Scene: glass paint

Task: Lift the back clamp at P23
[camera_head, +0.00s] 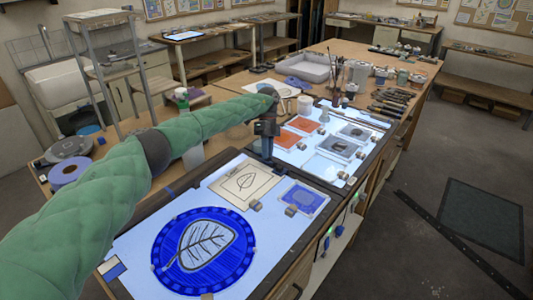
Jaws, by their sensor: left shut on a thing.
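My left arm reaches in from the left, and its dark gripper (266,158) points down at the back edge of the front light table, behind the leaf drawing. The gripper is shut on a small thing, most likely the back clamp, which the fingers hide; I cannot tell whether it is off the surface. A square cream sheet with a leaf drawing (230,181) lies in front of the gripper. Small grey clamps (256,206) sit at its right side and by the blue glass panel (303,198). My right gripper is not in view.
A round blue leaf panel (163,252) fills the front of the lit surface (122,240). Behind the gripper, a second lit surface carries orange and grey glass squares (300,125). Brushes, jars and a white tray (302,68) crowd the bench farther back. Open floor lies right.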

